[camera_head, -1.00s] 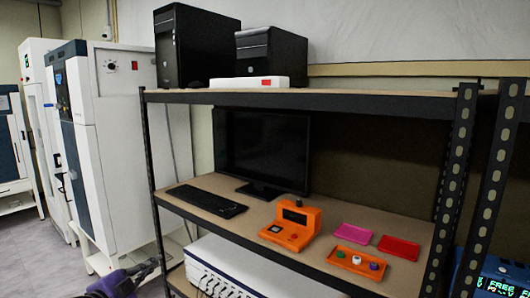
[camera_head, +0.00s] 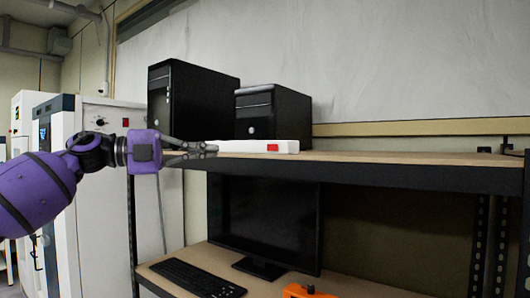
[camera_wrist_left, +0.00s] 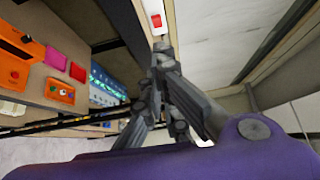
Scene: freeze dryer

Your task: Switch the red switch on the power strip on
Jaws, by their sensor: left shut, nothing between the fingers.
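The white power strip (camera_head: 245,146) lies on the top shelf near its front edge, in front of the black computer towers. Its red switch (camera_head: 273,148) faces front at the strip's right part. The red switch also shows at the top of the left wrist view (camera_wrist_left: 156,20). My left gripper (camera_head: 210,149) reaches in from the left with a purple arm. It is shut and empty, its fingertips close to the left end of the strip in the head view. Whether they touch it, I cannot tell. In the left wrist view the closed fingertips (camera_wrist_left: 163,52) lie just below the strip. My right gripper is not in view.
Two black computer towers (camera_head: 180,100) stand behind the strip. The top shelf (camera_head: 400,158) is bare to the right. Below are a monitor (camera_head: 262,222), a keyboard (camera_head: 196,278) and an orange device (camera_head: 305,292). White cabinets stand at the left.

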